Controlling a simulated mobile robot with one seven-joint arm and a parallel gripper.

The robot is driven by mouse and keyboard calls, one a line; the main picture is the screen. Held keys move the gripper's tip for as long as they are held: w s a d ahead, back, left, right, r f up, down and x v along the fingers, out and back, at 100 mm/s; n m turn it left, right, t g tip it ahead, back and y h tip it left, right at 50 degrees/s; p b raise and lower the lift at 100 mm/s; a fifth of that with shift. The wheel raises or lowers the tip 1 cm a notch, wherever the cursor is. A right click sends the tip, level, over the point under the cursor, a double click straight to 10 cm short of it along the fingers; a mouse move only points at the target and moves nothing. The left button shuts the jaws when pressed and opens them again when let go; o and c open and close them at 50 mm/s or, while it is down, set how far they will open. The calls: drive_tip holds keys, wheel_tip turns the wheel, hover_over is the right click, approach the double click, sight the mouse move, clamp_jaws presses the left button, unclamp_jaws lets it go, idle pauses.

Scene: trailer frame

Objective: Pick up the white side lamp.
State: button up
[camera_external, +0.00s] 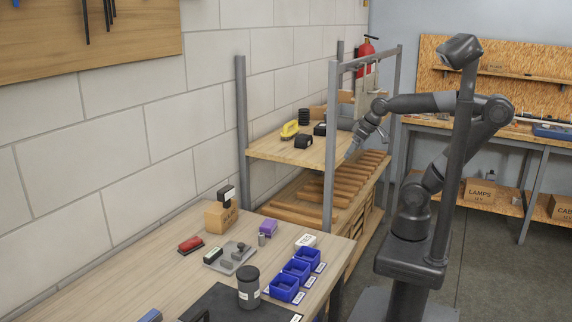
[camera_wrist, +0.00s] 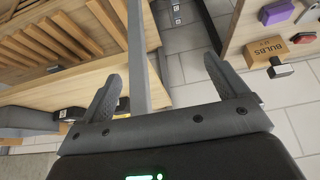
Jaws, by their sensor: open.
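A small dark block with a pale face (camera_external: 227,193), possibly the white side lamp, sits on top of a cardboard box (camera_external: 220,215) on the workbench. In the wrist view, a similar pale-and-dark block (camera_wrist: 281,70) shows beside the box marked BULBS (camera_wrist: 266,50), at the right. I cannot tell for sure that it is the lamp. My gripper (camera_external: 351,151) is beside the front of the shelf rack, away from the workbench. In the wrist view, my gripper (camera_wrist: 160,72) has its fingers spread, with nothing held between them.
The shelf rack's grey upright (camera_wrist: 136,50) lies between the fingers in the wrist picture. The rack's upper board (camera_external: 300,150) carries a yellow item and black items. The workbench (camera_external: 130,258) also holds a red block (camera_external: 190,244), a purple block (camera_external: 268,227) and blue bins (camera_external: 296,269).

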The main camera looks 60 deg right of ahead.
drive_tip(key=w+a+r, duration=0.2)
drive_tip(key=w+a, duration=0.1)
drive_tip(key=w, duration=0.3)
drive_tip(key=w+a+r, duration=0.3)
drive_tip(key=w, duration=0.2)
approach(226, 188)
drive_tip(key=x, duration=0.5)
drive_tip(key=shift+w+a+r, duration=0.1)
drive_tip(key=shift+a, duration=0.2)
drive_tip(key=shift+d+x, duration=0.2)
drive_tip(key=shift+x, duration=2.55)
drive_tip(key=shift+c, duration=0.3)
